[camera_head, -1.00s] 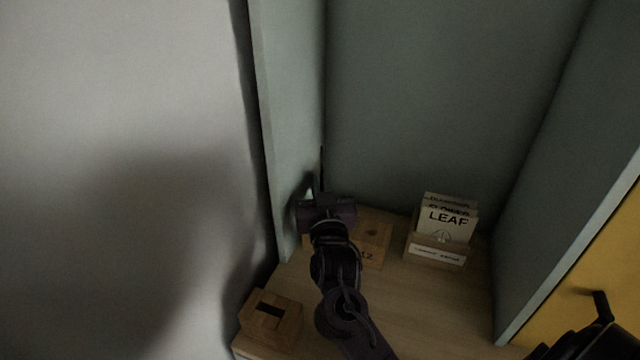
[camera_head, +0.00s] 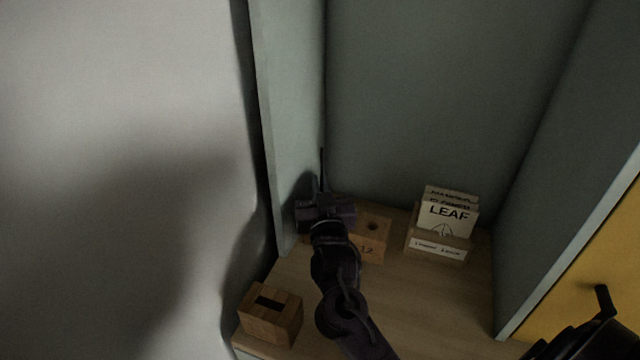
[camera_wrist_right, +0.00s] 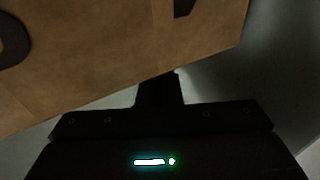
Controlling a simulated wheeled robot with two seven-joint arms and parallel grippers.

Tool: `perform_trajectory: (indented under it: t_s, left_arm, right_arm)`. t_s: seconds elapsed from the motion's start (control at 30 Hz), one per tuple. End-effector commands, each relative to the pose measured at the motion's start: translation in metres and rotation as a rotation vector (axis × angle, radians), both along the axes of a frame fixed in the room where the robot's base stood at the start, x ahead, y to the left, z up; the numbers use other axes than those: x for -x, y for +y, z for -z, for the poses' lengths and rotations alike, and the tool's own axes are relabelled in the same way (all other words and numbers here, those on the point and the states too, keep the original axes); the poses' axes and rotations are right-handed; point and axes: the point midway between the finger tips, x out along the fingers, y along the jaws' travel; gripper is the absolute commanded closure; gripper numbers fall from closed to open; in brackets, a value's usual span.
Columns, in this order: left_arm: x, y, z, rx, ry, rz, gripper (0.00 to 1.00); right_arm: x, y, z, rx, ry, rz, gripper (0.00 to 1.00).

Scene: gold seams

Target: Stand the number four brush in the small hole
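A thin dark upright stick, which looks like the brush (camera_head: 322,168), rises just beyond my right gripper (camera_head: 323,200) in the head view, beside the left grey panel. The gripper's fingers (camera_wrist_right: 160,88) look close together in the wrist view, and I take them to be shut on the brush. The brush's lower end and its number are hidden. The wooden block (camera_head: 385,242) sits partly behind the gripper. One round hole and a "12" mark show on its right part; its left part is covered, and the small hole cannot be made out. My left gripper is not in view.
A wooden card holder (camera_head: 438,247) with a LEAF card (camera_head: 448,216) stands right of the block. A slotted wooden box (camera_head: 270,314) sits at the front left. Grey panels close in the shelf on the left, back and right. Bare wood lies front right.

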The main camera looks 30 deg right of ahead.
Motion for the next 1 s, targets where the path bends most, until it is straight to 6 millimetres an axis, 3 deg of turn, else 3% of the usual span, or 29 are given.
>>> perform_trajectory:
  t_s: [0.13,0.33,0.67,1.0]
  left_arm:
    - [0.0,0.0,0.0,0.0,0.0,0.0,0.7]
    - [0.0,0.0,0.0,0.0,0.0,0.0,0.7]
    - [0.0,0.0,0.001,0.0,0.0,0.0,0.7]
    - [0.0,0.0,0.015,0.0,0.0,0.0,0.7]
  right_arm:
    - [0.0,0.0,0.0,0.0,0.0,0.0,1.0]
    - [0.0,0.0,0.0,0.0,0.0,0.0,0.7]
    - [0.004,0.002,0.002,-0.001,0.002,-0.002,0.7]
    - [0.054,0.02,0.009,-0.003,0.002,-0.001,0.7]
